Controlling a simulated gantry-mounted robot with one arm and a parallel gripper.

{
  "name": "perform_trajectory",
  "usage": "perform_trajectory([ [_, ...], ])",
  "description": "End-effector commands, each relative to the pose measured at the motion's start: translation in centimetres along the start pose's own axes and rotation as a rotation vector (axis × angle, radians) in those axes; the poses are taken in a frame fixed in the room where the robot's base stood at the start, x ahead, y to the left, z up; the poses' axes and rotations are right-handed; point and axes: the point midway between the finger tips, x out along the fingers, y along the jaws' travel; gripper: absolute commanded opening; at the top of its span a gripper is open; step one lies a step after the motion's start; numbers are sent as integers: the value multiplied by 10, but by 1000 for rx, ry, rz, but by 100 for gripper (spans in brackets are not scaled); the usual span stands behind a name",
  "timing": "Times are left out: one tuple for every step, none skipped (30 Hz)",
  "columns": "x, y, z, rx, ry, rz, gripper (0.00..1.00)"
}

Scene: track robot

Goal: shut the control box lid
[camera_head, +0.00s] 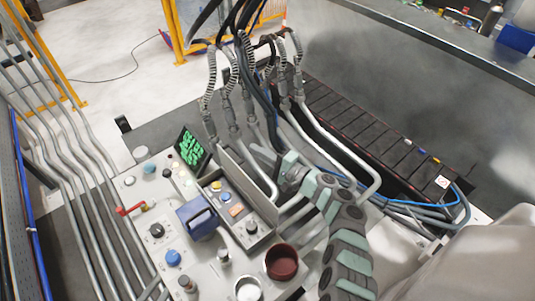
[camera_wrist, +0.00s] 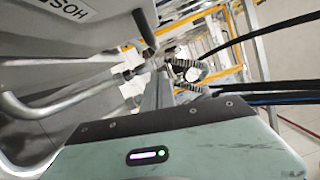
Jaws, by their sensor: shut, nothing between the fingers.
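The control box (camera_head: 241,222) is a grey case on the console in the head view, with a blue button, a yellow button, an orange part and a dark knob inside. Its lid (camera_head: 249,188) stands open as an upright grey panel along the box's right side. My gripper (camera_head: 257,155) is shut and empty, to the right of the lid near its upper far end. I cannot tell whether it touches the lid. In the wrist view my gripper (camera_wrist: 160,92) points away from the camera, and the lid cannot be made out clearly.
The console holds a blue block (camera_head: 197,217), a dark red cup (camera_head: 282,262), a red-handled valve (camera_head: 130,210) and a small screen with green text (camera_head: 190,147). Grey pipes and hoses (camera_head: 231,110) rise close behind my gripper. A dark cable tray (camera_head: 350,135) lies to the right.

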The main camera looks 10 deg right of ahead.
Motion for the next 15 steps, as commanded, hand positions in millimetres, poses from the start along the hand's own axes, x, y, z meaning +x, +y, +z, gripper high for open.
perform_trajectory([
  [0,-6,4,0,3,-4,0],
  [1,-6,7,-1,2,-4,0],
  [2,-7,10,-1,3,-6,0],
  [2,-7,12,-1,4,-6,0],
  [2,-6,15,0,3,-5,0],
  [4,-5,19,1,1,-5,0],
  [4,-5,21,0,1,-4,0],
  [5,-5,22,0,1,-4,0],
  [5,-5,25,0,1,-3,0],
  [5,-4,26,0,1,-3,0],
  [6,-4,27,0,2,-3,0],
  [6,-4,28,0,1,-3,0],
  [7,-4,29,0,1,-4,0],
  [7,-4,30,0,1,-3,0],
  [7,-3,30,-1,0,-3,0],
])
